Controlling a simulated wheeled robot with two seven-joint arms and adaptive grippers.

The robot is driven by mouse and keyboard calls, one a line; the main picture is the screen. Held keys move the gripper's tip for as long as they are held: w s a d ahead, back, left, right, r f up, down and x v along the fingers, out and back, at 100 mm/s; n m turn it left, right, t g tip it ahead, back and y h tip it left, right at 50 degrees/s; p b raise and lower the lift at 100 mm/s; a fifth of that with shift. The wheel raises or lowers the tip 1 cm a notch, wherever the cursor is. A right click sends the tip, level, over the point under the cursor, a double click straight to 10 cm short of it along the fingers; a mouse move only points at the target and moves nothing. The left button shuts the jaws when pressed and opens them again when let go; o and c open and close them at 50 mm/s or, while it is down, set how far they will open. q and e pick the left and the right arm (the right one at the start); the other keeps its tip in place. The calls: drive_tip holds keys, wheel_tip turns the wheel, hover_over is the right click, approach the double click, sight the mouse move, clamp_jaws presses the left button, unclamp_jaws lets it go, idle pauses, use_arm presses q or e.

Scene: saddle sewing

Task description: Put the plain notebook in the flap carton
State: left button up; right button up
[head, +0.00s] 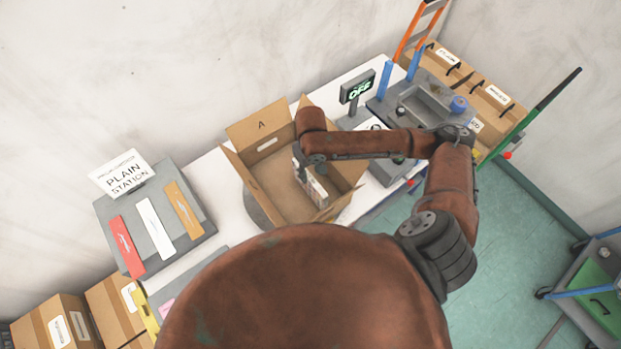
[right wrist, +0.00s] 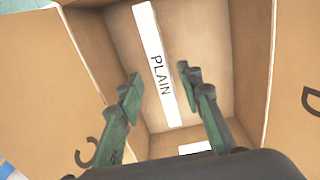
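The flap carton (head: 268,180) stands open on the white table, its flaps spread. The plain notebook, marked PLAIN, shows in the right wrist view (right wrist: 155,68) as a long white strip inside the carton. In the head view, a pale narrow item (head: 318,190) shows inside the carton below my right gripper (head: 303,168); it looks like the same notebook. In the right wrist view my right gripper (right wrist: 158,82) is open, its two fingers apart on either side of the strip, with gaps visible. My left gripper is not in view.
A grey station (head: 160,250) with a PLAIN STATION sign and red, white and tan strips is left of the carton. A small display (head: 358,88) and a grey tray (head: 420,105) are to the right. Closed brown boxes (head: 55,325) stand at lower left.

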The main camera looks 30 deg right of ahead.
wheel_tip(320, 180, up, 6)
drive_tip(key=shift+r, duration=0.15)
idle(0.6)
